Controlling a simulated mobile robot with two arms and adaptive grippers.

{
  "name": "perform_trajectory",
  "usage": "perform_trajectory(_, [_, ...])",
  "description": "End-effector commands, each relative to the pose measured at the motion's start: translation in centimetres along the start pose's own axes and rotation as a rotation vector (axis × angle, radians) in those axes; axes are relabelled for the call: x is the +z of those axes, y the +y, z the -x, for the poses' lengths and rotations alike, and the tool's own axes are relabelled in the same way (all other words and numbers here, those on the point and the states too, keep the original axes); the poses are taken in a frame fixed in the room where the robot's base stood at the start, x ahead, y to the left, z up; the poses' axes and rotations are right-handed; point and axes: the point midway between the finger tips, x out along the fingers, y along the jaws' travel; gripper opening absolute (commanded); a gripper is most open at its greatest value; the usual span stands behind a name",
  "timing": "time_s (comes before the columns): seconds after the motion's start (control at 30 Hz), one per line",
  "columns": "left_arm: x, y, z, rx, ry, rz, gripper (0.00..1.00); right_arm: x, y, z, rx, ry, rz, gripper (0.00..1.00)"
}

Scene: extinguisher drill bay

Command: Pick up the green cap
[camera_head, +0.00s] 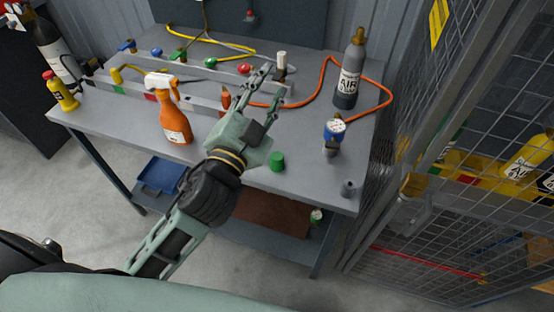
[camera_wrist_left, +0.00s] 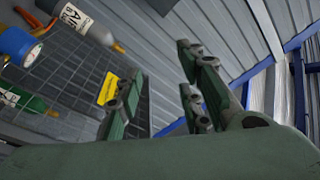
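The green cap (camera_head: 277,161) is a small green cylinder standing on the grey workbench (camera_head: 310,170) near its front edge. My left gripper (camera_head: 265,92) reaches over the bench with its fingers apart and nothing between them. Its fingers point toward the back of the bench, beyond the cap, and the cap lies beside the gripper's palm, apart from it. In the left wrist view the spread fingers (camera_wrist_left: 160,92) show, and the cap does not. My right gripper is in neither view.
An orange spray bottle (camera_head: 174,120) stands left of my arm. A gauge (camera_head: 334,131) and a grey AIR cylinder (camera_head: 348,75) with an orange hose (camera_head: 320,82) stand to the right. A wire cage (camera_head: 450,150) borders the bench's right side. Bench around the cap is clear.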

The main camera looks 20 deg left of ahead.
Motion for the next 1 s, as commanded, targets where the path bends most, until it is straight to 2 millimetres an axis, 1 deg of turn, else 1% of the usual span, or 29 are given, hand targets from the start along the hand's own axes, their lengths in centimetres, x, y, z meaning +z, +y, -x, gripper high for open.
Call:
perform_trajectory(0.03, [-4.0, -0.5, -0.8, -0.018, 0.154, -0.08, 0.35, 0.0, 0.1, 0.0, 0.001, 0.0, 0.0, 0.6])
perform_trajectory(0.07, [-6.4, -0.6, -0.9, -0.023, 0.248, -0.128, 0.35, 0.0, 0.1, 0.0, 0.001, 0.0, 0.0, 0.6])
perform_trajectory(0.1, [-9.5, -0.2, -0.7, -0.025, 0.375, -0.2, 0.35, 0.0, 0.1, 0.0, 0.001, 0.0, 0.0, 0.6])
perform_trajectory(0.17, [-13.7, 0.8, 0.2, -0.014, 0.562, -0.316, 0.35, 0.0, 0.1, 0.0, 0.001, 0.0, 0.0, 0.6])
perform_trajectory(0.2, [-15.9, 1.9, 1.0, 0.002, 0.682, -0.398, 0.35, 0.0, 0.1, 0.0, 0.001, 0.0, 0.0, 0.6])
perform_trajectory(0.27, [-18.5, 4.1, 2.7, 0.04, 0.851, -0.529, 0.35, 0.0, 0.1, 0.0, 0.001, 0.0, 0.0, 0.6])
perform_trajectory(0.3, [-19.6, 5.9, 3.9, 0.076, 0.957, -0.622, 0.35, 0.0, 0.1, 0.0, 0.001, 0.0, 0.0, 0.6])
perform_trajectory(0.37, [-20.1, 8.7, 5.6, 0.145, 1.102, -0.769, 0.35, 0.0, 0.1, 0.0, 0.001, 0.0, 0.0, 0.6])
perform_trajectory(0.4, [-19.7, 10.6, 6.7, 0.199, 1.189, -0.873, 0.35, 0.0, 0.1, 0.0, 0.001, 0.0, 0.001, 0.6])
perform_trajectory(0.47, [-18.2, 13.2, 7.9, 0.299, 1.299, -1.035, 0.35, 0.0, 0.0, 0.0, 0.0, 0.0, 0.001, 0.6])
perform_trajectory(0.5, [-16.5, 14.7, 8.5, 0.373, 1.359, -1.148, 0.35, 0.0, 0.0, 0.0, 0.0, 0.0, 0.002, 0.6])
perform_trajectory(0.53, [-14.9, 15.6, 8.8, 0.436, 1.395, -1.232, 0.35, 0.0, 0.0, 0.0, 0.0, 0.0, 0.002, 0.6])
perform_trajectory(0.57, [-13.1, 16.3, 8.8, 0.502, 1.422, -1.32, 0.35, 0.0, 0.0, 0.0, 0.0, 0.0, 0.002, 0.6])
perform_trajectory(0.6, [-10.5, 17.0, 8.8, 0.595, 1.447, -1.434, 0.35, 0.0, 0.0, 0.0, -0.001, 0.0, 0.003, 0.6])
perform_trajectory(0.63, [-8.4, 17.1, 8.7, 0.67, 1.455, -1.518, 0.35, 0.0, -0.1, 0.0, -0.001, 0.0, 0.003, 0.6])
perform_trajectory(0.67, [-6.3, 17.1, 8.4, 0.745, 1.454, -1.599, 0.35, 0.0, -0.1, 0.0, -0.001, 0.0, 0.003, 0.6])
perform_trajectory(0.7, [-3.6, 16.6, 7.9, 0.843, 1.441, -1.701, 0.35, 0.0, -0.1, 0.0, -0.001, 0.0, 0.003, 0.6])
perform_trajectory(0.73, [-1.6, 16.0, 7.5, 0.916, 1.422, -1.772, 0.35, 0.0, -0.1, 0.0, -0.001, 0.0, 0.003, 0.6])
perform_trajectory(0.77, [0.2, 15.3, 7.0, 0.986, 1.397, -1.836, 0.35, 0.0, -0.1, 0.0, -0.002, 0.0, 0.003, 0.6])
perform_trajectory(0.8, [2.5, 14.1, 6.5, 1.075, 1.359, -1.913, 0.35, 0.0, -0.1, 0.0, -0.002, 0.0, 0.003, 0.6])
perform_trajectory(0.9, [6.6, 11.1, 5.4, 1.255, 1.25, -2.053, 0.35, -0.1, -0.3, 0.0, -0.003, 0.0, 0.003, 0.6])
perform_trajectory(1.0, [9.0, 8.8, 4.7, 1.37, 1.162, -2.131, 0.35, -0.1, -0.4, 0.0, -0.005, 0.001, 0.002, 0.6])
